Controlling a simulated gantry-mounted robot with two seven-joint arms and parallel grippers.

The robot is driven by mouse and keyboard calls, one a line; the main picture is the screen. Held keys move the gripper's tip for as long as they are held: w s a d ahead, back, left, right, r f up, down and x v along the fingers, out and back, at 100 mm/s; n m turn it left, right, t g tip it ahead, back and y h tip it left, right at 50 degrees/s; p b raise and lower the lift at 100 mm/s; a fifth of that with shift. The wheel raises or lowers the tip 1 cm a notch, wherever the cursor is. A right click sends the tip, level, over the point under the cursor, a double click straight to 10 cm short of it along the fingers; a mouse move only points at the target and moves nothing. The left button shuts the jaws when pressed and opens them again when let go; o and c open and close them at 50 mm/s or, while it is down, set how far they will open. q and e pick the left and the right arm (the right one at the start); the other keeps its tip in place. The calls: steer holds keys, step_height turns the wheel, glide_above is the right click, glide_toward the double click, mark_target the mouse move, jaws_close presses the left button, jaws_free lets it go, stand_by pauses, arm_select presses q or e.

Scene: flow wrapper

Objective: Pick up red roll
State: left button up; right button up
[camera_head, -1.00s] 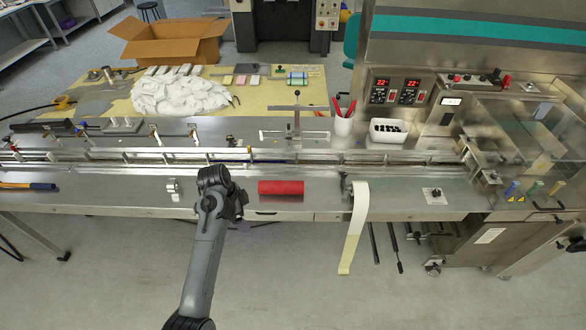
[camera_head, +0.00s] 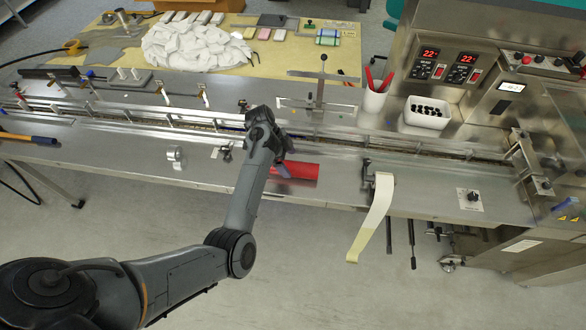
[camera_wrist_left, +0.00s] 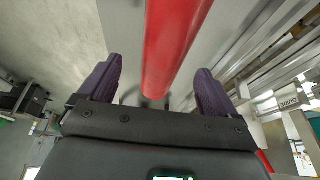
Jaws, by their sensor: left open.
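The red roll (camera_head: 301,171) lies on its side on the steel machine table near its front edge. Its left end is hidden behind my left arm and gripper in the head view. My left gripper (camera_head: 281,163) is over the left part of the roll. In the left wrist view, the red roll (camera_wrist_left: 172,45) stretches from the top edge down between the two dark fingers of my left gripper (camera_wrist_left: 158,88). The fingers are apart, with a gap on each side of the roll. My right gripper is not in view.
A rail with guide bars (camera_head: 200,125) runs behind. A white bin (camera_head: 426,113) and a cup with red handles (camera_head: 374,100) stand farther back.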

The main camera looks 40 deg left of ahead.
mark_target(290, 164)
arm_select(q)
steer(key=shift+x, duration=2.75)
steer(key=shift+w+a+f, duration=0.1)
steer(key=shift+a, duration=0.15)
steer(key=c, duration=1.2)
